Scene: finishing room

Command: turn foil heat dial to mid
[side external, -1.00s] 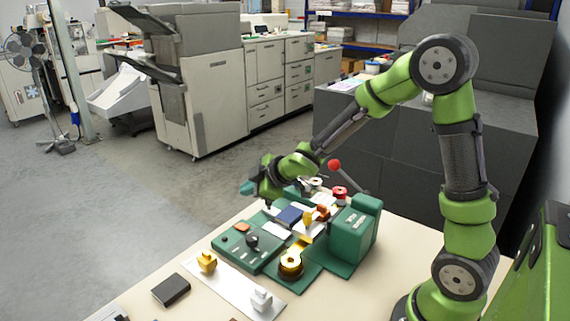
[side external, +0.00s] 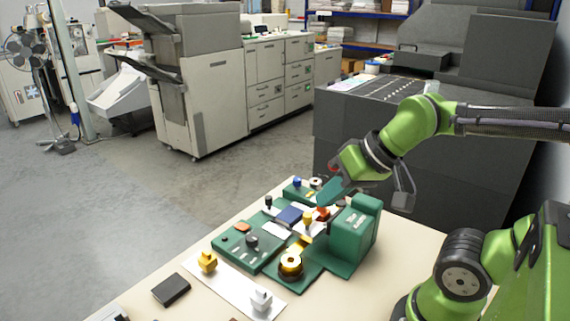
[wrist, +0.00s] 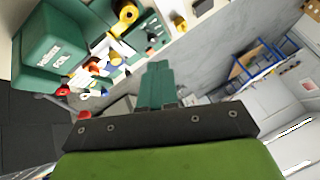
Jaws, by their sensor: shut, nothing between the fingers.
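The green foil machine (side external: 356,238) stands on the pale table. Its flat control panel (side external: 232,258) lies at the left and carries a black round dial (side external: 252,241); the dial's setting is too small to read. My gripper (side external: 323,202) is shut and empty, its teal fingers raised above the back of the machine, to the right of the dial and apart from it.
A gold foil roll (side external: 291,264) sits at the machine's front. A white strip (side external: 235,284) holds a yellow block (side external: 207,261) and a pale block (side external: 261,299). A dark box (side external: 171,290) lies at the front left. Another black knob (side external: 268,202) stands behind the panel.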

